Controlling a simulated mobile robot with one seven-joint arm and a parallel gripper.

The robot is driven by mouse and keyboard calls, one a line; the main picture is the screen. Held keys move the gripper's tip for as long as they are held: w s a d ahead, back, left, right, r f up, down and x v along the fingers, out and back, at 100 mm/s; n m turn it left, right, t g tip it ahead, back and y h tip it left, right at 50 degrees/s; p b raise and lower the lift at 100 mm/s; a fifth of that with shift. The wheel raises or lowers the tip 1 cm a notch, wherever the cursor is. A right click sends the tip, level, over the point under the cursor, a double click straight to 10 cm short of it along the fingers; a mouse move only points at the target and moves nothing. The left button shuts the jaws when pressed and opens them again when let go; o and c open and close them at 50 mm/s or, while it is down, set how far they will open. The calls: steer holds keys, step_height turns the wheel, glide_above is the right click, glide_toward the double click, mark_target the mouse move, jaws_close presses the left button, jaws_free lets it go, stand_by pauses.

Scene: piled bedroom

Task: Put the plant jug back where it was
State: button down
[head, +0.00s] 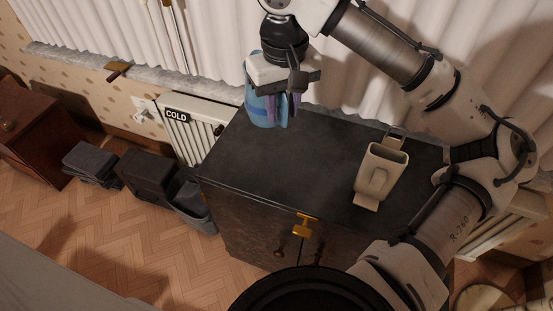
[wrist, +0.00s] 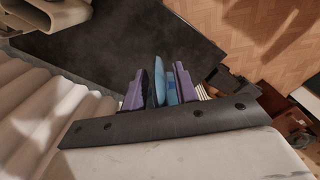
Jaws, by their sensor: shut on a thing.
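A blue jug (head: 259,110), which looks like the plant jug, is at the back left corner of the dark cabinet top (head: 290,160). My gripper (head: 288,106) points down and its purple fingers are shut on the jug. In the wrist view a blue part of the jug (wrist: 159,86) shows between the purple fingers of my gripper (wrist: 158,94). The jug looks upright, and the gripper hides part of it. I cannot tell whether its base touches the cabinet top.
A beige container (head: 382,172) stands at the right of the cabinet top, whose middle is clear. A radiator with a COLD sign (head: 193,127) is left of the cabinet. White curtains (head: 220,45) hang behind. Dark boxes (head: 148,175) stand on the floor at left.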

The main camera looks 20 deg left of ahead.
mark_target(283, 122)
step_height(283, 122, down, 16)
steer(key=shift+r+p, duration=0.1)
steer(key=shift+p, duration=0.4)
steer(key=shift+f, duration=0.2)
steer(key=c, duration=1.1)
jaws_free()
steer(key=shift+r, duration=0.1)
step_height(283, 122, up, 12)
steer(key=shift+r+b, duration=0.1)
steer(key=shift+b, duration=0.6)
